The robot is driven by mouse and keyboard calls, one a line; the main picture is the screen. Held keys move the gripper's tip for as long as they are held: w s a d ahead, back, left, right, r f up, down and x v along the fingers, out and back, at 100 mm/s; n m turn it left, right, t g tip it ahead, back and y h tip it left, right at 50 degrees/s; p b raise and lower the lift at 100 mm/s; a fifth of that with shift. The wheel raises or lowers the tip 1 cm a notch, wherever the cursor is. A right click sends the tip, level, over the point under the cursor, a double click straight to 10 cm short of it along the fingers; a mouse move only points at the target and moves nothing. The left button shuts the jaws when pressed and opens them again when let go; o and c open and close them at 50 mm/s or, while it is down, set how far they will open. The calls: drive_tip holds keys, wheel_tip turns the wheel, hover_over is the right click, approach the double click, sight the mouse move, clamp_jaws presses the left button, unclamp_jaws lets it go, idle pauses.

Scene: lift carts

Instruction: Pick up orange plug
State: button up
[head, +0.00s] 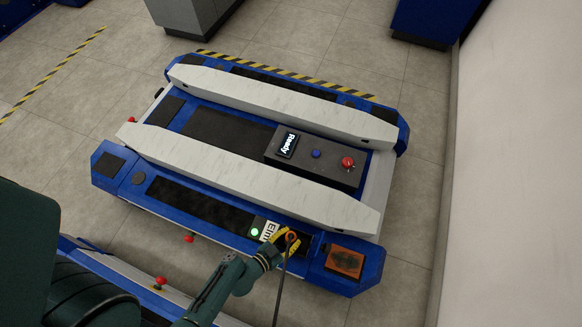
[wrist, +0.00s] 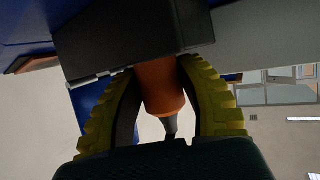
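The orange plug (wrist: 160,88) shows in the wrist view between the two yellow ribbed fingers of my gripper (wrist: 158,72). The fingertips sit against both of its sides, so my gripper looks shut on it. The plug's far end meets a dark block on the cart, and its exact seating is hidden. A dark cable leaves its near end. In the head view, the plug (head: 291,237) is at the front edge of the blue lift cart (head: 210,222), beside a lit green button (head: 254,232). My gripper (head: 284,238) reaches it from below, and the cable hangs down from it.
A raised dark control box (head: 315,160) with a red knob (head: 348,162) stands between the cart's pale rails. An orange pad (head: 344,262) lies right of the plug. Another cart edge (head: 160,284) is close below. A pale wall (head: 520,180) bounds the right.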

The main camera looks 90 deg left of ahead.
clamp_jaws()
wheel_tip(320, 180, up, 18)
drive_tip(key=p, duration=1.4)
drive_tip(key=shift+p, duration=0.35)
